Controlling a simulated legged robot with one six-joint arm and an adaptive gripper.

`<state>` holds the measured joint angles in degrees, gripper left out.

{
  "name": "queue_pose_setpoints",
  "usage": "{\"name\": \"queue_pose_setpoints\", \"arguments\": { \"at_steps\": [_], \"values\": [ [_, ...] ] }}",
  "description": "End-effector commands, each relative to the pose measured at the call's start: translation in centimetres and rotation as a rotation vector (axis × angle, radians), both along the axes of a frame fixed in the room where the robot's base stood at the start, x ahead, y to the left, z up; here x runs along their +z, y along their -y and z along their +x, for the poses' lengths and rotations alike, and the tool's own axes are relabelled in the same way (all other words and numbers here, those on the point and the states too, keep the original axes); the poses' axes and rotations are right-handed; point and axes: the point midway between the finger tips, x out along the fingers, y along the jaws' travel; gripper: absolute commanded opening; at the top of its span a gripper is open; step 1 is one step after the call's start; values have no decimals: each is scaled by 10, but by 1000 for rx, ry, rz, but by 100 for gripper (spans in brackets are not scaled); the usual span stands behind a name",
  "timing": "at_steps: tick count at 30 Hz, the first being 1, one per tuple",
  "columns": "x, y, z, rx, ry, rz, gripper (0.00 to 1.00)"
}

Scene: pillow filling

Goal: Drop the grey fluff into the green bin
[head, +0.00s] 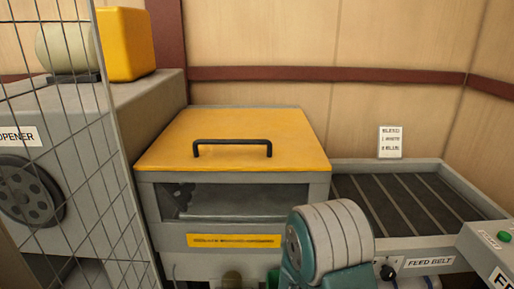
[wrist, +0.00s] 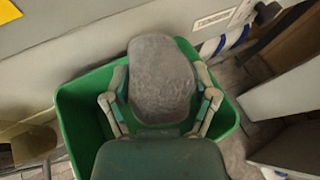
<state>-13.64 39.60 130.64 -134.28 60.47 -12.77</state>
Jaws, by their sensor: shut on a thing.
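The grey fluff (wrist: 162,78) is a rounded, fuzzy grey lump in the middle of the wrist view. My gripper (wrist: 160,100) is shut on it, with one jointed finger on each side. The green bin (wrist: 82,122) lies behind and around the fluff in the wrist view, its rim showing on the left and right. The fluff appears over the bin's opening; its height above the rim is hard to tell. Much of the bin's inside is hidden by the fluff and gripper. In the head view my arm shows at the bottom, and the fluff is not visible.
A grey machine with a yellow lid (head: 235,140) and black handle stands in the middle of the head view. A feed belt (head: 405,205) is at right. A wire mesh guard (head: 85,150) and the opener (head: 150,110) are at left. Grey panels flank the bin closely.

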Motion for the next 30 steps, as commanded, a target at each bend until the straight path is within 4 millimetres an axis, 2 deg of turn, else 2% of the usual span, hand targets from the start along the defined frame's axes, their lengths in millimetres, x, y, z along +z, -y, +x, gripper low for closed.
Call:
{"name": "queue_pose_setpoints", "arguments": {
  "at_steps": [6,15,16,17,18,30],
  "values": [
    [-17,-1,0,2,1,0,35],
    [-19,-1,0,2,1,0,35],
    [-19,-1,0,2,1,0,79],
    [-19,-1,0,2,1,0,92],
    [-19,-1,0,2,1,0,100],
    [-19,-2,0,2,1,0,100]
  ]
}}
